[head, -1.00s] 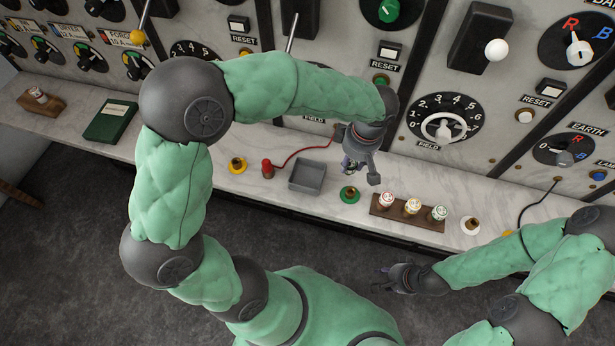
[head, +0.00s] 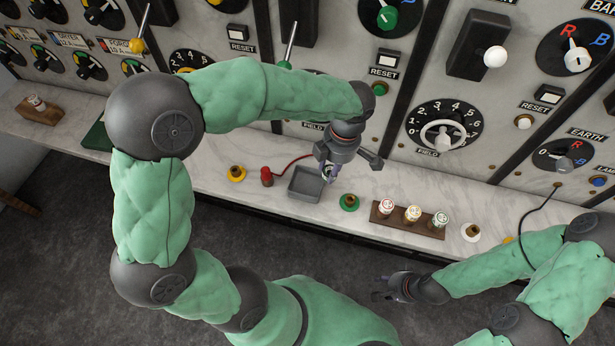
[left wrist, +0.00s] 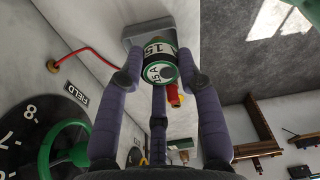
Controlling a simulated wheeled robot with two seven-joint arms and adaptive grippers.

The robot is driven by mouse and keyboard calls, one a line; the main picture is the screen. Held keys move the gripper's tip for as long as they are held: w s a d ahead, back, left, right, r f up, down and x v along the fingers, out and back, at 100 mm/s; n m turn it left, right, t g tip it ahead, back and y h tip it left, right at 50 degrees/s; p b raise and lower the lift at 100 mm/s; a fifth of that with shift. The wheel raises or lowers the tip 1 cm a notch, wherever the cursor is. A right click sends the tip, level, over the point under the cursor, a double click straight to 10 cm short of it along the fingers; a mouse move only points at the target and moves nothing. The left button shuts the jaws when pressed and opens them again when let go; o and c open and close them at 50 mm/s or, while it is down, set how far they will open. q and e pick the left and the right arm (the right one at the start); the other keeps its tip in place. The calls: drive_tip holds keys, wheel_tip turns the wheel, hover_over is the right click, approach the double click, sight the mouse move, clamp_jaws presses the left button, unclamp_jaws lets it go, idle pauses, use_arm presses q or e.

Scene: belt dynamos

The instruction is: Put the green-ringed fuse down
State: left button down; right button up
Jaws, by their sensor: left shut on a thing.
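My left gripper (head: 326,170) is shut on the green-ringed fuse. In the left wrist view the fuse (left wrist: 158,70) sits between the fingers (left wrist: 160,85), its end marked "USA" and its side "15" with a green ring. In the head view the fuse is small and mostly hidden by the fingers. The gripper is by the right end of a small grey open tray (head: 304,192), which also shows behind the fuse in the left wrist view (left wrist: 135,30). My right gripper (head: 380,288) is open and empty, in front of the bench.
A brown rack (head: 400,226) holds three fuses right of the tray. A green socket (head: 349,202) lies between them. A red socket (head: 267,176) with a red lead and a yellow socket (head: 236,173) are to the left.

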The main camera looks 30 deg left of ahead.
use_arm(q)
drive_tip(key=a+f+b, duration=0.1)
drive_tip(key=a+f, duration=0.5)
drive_tip(key=shift+w+a+f+b, duration=0.1)
drive_tip(key=shift+a+f+b, duration=0.2)
drive_tip(key=shift+a+f, duration=0.1)
drive_tip(key=shift+f+b, duration=0.3)
drive_tip(key=shift+f, duration=1.2)
drive_tip(key=shift+f, duration=0.15)
drive_tip(key=c, duration=0.8)
unclamp_jaws()
drive_tip(key=shift+c, duration=0.2)
drive_tip(key=shift+r, duration=0.2)
wheel_tip(320, 180, up, 12)
drive_tip(key=d+p, duration=0.1)
drive_tip(key=p, duration=0.1)
drive_tip(key=shift+w, duration=0.4)
